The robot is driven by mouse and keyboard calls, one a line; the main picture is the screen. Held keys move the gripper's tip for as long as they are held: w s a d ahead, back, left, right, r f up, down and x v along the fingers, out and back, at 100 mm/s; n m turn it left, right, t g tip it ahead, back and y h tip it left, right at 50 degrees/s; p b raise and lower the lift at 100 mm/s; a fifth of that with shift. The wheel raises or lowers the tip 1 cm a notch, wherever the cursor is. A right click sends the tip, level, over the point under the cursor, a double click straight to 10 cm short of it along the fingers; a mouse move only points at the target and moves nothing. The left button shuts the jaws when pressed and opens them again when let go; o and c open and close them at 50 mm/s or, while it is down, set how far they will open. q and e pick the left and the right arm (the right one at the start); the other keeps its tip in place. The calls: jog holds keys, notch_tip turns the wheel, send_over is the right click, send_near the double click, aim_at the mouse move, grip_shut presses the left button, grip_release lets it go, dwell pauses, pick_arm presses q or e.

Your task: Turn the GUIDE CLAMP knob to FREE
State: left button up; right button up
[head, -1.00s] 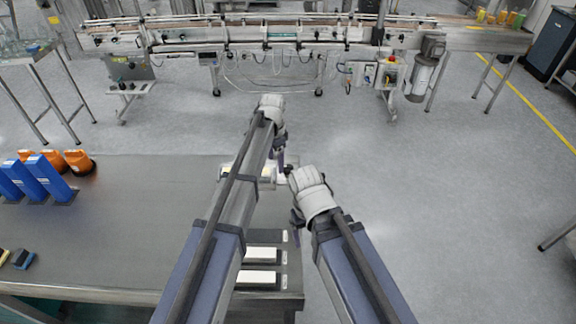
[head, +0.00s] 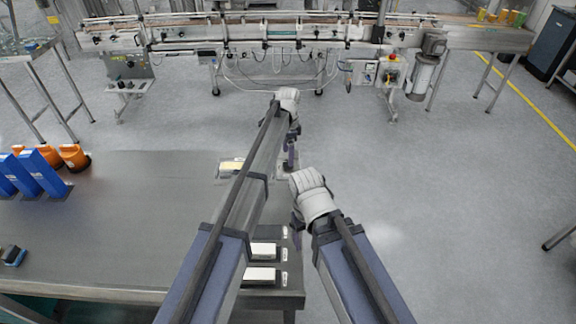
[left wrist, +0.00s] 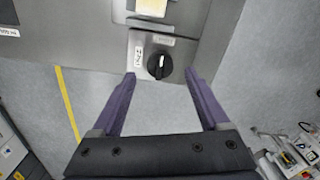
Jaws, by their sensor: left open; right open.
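A round black knob (left wrist: 160,66) with a white pointer line sits on a grey plate (left wrist: 141,81) at the table's edge in the left wrist view. The pointer runs roughly up and down in that picture. Small white labels lie left of the knob and above it; their words are too small to read surely. My left gripper (left wrist: 160,74) is open, with its purple fingers on either side of the knob in the picture; contact cannot be told. In the head view my left gripper (head: 291,152) hides the knob. My right gripper (head: 297,226) is open and empty, lower down.
The grey table (head: 130,230) carries blue blocks (head: 40,173) and orange parts (head: 73,157) at its left. White-topped panels (head: 260,275) lie along its right edge. A conveyor (head: 270,35) stands across the floor behind. Floor right of the table is clear.

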pick_arm(q)
jog(key=shift+f+b, duration=1.45)
jog(key=shift+f, duration=0.5)
jog(key=shift+c, duration=0.3)
grip_shut()
